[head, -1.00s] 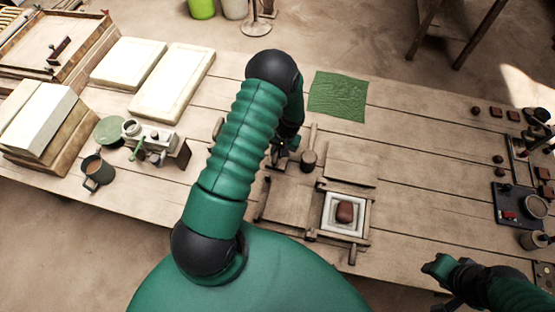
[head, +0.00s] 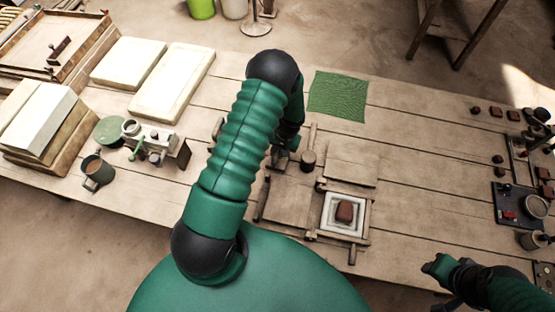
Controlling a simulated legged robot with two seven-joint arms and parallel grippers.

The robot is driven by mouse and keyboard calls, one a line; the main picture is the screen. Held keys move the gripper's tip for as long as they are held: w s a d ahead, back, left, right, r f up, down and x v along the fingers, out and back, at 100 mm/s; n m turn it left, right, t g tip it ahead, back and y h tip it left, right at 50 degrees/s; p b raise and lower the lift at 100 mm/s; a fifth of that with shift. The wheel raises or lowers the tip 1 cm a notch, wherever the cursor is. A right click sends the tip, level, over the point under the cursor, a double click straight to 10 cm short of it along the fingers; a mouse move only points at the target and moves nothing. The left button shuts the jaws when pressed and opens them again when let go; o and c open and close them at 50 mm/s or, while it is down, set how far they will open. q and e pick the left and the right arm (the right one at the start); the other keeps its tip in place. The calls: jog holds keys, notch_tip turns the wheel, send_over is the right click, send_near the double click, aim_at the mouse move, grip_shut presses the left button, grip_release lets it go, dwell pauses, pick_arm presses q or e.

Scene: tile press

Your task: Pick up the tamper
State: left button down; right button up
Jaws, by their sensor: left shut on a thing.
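My left gripper (head: 282,154) is at the work area in the middle of the table, mostly hidden behind my left arm. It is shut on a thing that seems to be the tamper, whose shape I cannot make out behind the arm. Just right of it stands a dark round-headed tool with a wooden handle (head: 308,160). The tile press shows a white square frame (head: 344,214) with a red-brown clay lump (head: 345,211) in it.
A wooden board (head: 351,162) lies behind the press, and a green cloth (head: 338,96) lies farther back. Small dark pieces and a black tray (head: 508,203) are at right.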

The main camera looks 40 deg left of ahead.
pick_arm(q)
jog(key=shift+r, duration=0.1)
dwell(0.4)
jog(key=shift+w+r, duration=0.1)
jog(key=shift+r, duration=0.2)
notch_tip(320, 180, up, 9)
jog(key=shift+d+r+b, duration=0.1)
jog(key=shift+r+b, duration=0.1)
jog(key=shift+b, duration=0.25)
jog(key=c, duration=1.8)
grip_release()
jog(key=shift+f, duration=0.1)
grip_shut()
